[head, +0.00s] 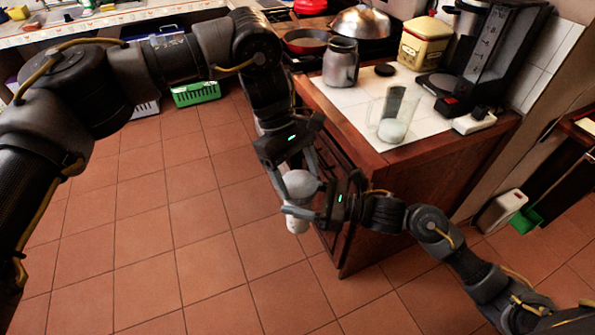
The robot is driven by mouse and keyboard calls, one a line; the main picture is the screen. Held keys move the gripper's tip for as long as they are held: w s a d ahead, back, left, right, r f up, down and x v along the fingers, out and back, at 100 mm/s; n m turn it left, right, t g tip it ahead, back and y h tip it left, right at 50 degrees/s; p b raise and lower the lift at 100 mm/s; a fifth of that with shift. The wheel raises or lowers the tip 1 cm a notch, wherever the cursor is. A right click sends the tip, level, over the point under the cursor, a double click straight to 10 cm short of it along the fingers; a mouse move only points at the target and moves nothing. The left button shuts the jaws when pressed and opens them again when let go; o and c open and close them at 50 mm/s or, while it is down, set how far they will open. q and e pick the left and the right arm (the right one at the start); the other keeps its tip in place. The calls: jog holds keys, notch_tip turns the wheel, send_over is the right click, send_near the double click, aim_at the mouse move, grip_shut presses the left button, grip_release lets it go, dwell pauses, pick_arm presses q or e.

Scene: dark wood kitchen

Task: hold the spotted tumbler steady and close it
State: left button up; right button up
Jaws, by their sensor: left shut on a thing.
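The tumbler (297,224) is held in the air beside the front corner of the wooden counter. Its lower body is pale. Its rounded grey top (301,182) may be a lid; I cannot tell whether it is seated. No spots can be made out. My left gripper (300,180) reaches down from above and is shut on this grey top, with a finger on either side. My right gripper (303,207) comes in from the right at the tumbler's middle. One finger crosses the front; the other is hidden, so its grip is unclear.
The counter (412,157) holds a grey metal jar (341,64), a clear pitcher (392,112), a black disc (385,70), a yellow tin (424,44) and a coffee machine (482,55). A green crate (196,93) stands on the floor behind. The tiled floor at left is clear.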

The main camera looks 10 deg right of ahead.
pick_arm(q)
jog(key=shift+f, duration=0.2)
jog(key=shift+d+m+g+y, duration=0.1)
jog(key=shift+m+g+y, duration=0.35)
jog(key=shift+m, duration=1.25)
jog(key=o, duration=1)
jog(key=shift+c, duration=0.2)
jog(key=shift+r, duration=2.3)
jog(key=shift+c, duration=0.3)
